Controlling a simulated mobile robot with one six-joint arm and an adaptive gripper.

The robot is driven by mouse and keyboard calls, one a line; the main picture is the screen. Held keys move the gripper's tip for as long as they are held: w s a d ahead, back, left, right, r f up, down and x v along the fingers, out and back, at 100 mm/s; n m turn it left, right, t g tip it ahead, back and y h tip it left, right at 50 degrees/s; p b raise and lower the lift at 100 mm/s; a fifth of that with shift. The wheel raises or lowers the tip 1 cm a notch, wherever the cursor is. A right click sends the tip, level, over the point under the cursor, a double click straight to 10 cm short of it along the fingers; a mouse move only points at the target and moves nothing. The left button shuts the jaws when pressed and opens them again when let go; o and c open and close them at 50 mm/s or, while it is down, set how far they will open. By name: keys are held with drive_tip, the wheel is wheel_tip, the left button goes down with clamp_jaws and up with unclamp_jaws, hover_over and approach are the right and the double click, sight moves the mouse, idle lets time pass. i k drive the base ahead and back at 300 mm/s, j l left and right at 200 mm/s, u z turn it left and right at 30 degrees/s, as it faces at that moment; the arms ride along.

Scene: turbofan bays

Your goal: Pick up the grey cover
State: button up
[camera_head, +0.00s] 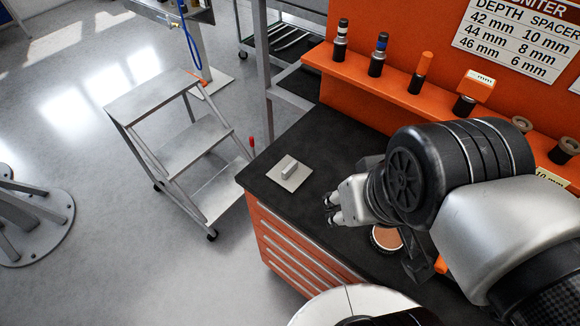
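The grey cover (297,179) is a flat, light grey square plate with a raised block-like handle on top. It lies on the black top of the orange workbench (262,170), near its left corner. My gripper (331,208) is to the right of the cover and nearer the camera, apart from it. Its fingertips point left, toward the bench's front edge. Its fingers look slightly apart with nothing visible between them. My arm hides much of the right part of the bench top.
An orange shelf (390,90) with several upright tools runs along the back. A round copper-coloured item (386,238) sits partly hidden under my arm. A metal step ladder (180,145) stands left of the bench. The bench top around the cover is clear.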

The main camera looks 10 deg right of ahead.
sight(289, 173)
drive_tip(key=u, duration=2.5)
drive_tip(key=z, duration=2.3)
drive_tip(key=i+j+z, duration=0.15)
drive_tip(key=j+z, duration=0.15)
drive_tip(key=i+j+z, duration=0.1)
drive_tip(key=j+z, duration=0.2)
drive_tip(key=i+j+z, duration=0.1)
drive_tip(key=j+z, duration=0.5)
drive_tip(key=j, duration=0.15)
